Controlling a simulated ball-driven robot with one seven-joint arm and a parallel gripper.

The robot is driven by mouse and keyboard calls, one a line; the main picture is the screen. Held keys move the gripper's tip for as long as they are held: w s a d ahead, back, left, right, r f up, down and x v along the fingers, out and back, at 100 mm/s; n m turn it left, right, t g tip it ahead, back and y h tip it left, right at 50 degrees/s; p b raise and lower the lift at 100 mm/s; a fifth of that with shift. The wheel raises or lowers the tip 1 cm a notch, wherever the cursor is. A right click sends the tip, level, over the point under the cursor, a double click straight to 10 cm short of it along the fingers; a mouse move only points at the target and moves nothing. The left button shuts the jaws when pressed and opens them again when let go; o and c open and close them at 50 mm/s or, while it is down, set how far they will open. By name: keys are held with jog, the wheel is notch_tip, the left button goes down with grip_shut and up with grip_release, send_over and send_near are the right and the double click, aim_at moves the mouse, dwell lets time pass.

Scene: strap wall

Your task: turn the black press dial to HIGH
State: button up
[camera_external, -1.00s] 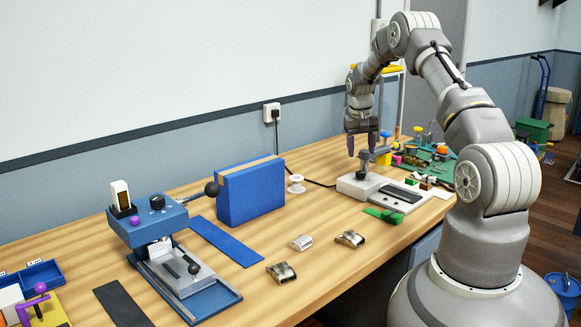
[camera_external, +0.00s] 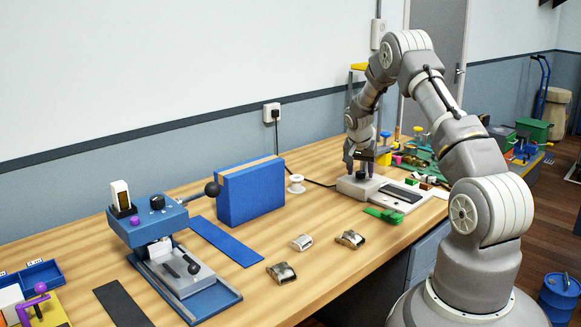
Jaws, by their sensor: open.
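A black dial (camera_external: 157,202) sits on the head of the blue press (camera_external: 150,222) at the left of the bench. Its setting is too small to read. My gripper (camera_external: 362,171) is far to the right of it, pointing down over a pale-based device (camera_external: 398,197) near the back of the bench. The gripper's fingers are open, close around or above a dark round part (camera_external: 361,177) on that device. I cannot tell whether they touch it.
A blue upright box (camera_external: 250,192), a white spool (camera_external: 296,184) and a blue strap (camera_external: 225,240) lie between the press and my gripper. Metal buckles (camera_external: 282,272) lie nearer the front. Several small coloured parts crowd the bench's right end.

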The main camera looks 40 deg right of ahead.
jog(key=shift+c, duration=0.3)
jog(key=c, duration=1)
jog(key=shift+n, duration=0.3)
jog(key=n+p, duration=0.1)
jog(key=n, duration=0.1)
jog(key=n+t+y+p, duration=0.1)
jog(key=n, duration=0.1)
jog(key=shift+s+d+r+t+p, duration=0.15)
jog(key=shift+t+p, duration=0.15)
jog(key=shift+p, duration=0.05)
jog(key=shift+n+t+y+p, duration=0.2)
jog(key=shift+n+y+p, duration=0.35)
jog(key=shift+n, duration=0.7)
jog(key=shift+n+t+y+p, duration=0.2)
jog(key=shift+n+y+p, duration=0.35)
jog(key=shift+n, duration=0.7)
jog(key=o, duration=1.1)
jog(key=shift+c, duration=0.2)
